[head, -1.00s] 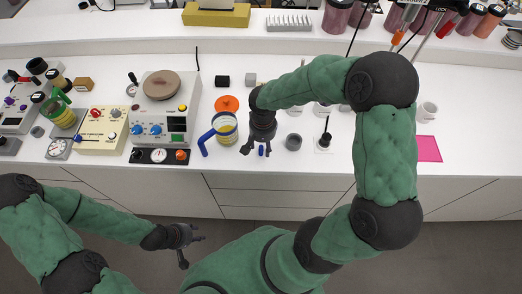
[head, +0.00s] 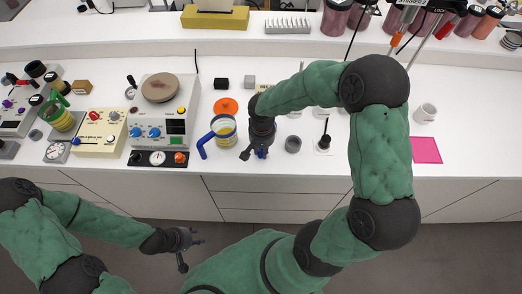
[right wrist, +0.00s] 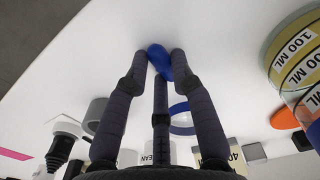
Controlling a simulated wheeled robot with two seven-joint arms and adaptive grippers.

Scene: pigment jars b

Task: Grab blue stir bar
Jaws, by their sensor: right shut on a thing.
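The blue stir bar (right wrist: 158,58) shows between the fingertips of my right gripper (right wrist: 161,65) in the right wrist view. The gripper's dark fingers are closed around it, close to the white counter. In the head view my right gripper (head: 256,156) is above the counter's front part, and the fingers mostly hide the bar, with a bit of blue (head: 262,152) visible. My left gripper (head: 188,241) is in front of the counter, lower left of the right one, its fingers spread and empty.
A beaker with a blue handle (head: 222,129) stands just left of my right gripper. A grey ring-like pot (head: 293,144) and a black-handled tool on a white pad (head: 325,142) stand to its right. A hotplate device (head: 162,110) is further left. A pink sheet (head: 427,150) lies at right.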

